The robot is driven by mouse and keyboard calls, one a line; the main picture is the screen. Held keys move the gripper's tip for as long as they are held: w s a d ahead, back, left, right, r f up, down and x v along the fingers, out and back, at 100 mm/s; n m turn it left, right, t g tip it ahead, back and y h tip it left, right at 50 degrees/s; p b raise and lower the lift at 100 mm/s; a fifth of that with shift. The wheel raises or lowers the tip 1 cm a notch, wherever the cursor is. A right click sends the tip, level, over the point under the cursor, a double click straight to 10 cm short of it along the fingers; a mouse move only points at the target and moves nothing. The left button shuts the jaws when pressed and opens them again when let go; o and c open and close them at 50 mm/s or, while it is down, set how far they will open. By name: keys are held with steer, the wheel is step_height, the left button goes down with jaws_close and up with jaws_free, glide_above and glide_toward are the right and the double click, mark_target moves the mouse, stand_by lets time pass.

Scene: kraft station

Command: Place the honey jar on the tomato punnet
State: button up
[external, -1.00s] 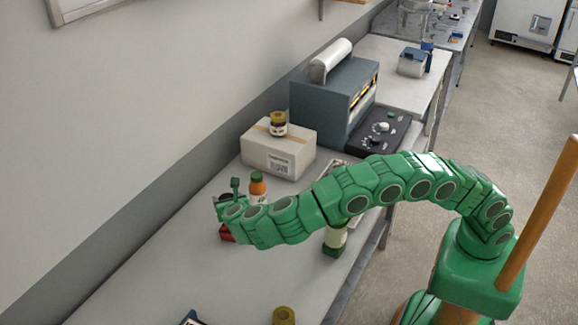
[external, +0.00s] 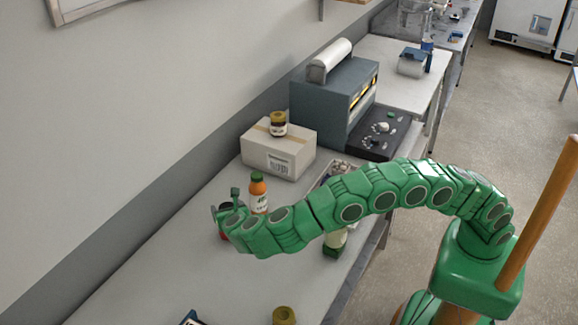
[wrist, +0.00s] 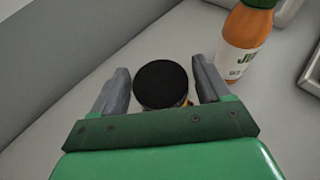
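A round jar with a black lid (wrist: 161,84) stands between the fingers of my gripper (wrist: 160,66) in the wrist view. The fingers are open, one on each side, with small gaps to the lid. Most of its side is hidden; I cannot tell surely that it is the honey jar. In the external view my gripper (external: 225,205) is low over the bench, left of an orange bottle, with a red patch (external: 225,235) partly hidden below it. Another jar with a gold lid (external: 278,124) stands on a cardboard box. I cannot make out the tomato punnet clearly.
The orange juice bottle (external: 258,192) stands close to my gripper; it also shows in the wrist view (wrist: 246,40). The cardboard box (external: 270,156) and a filled tray (external: 325,182) are further back. A green-based item (external: 334,248) stands under my arm.

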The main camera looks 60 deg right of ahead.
steer(key=shift+o, duration=0.7)
steer(key=shift+r, duration=0.15)
steer(key=v, duration=1.2)
steer(key=shift+d, duration=0.2)
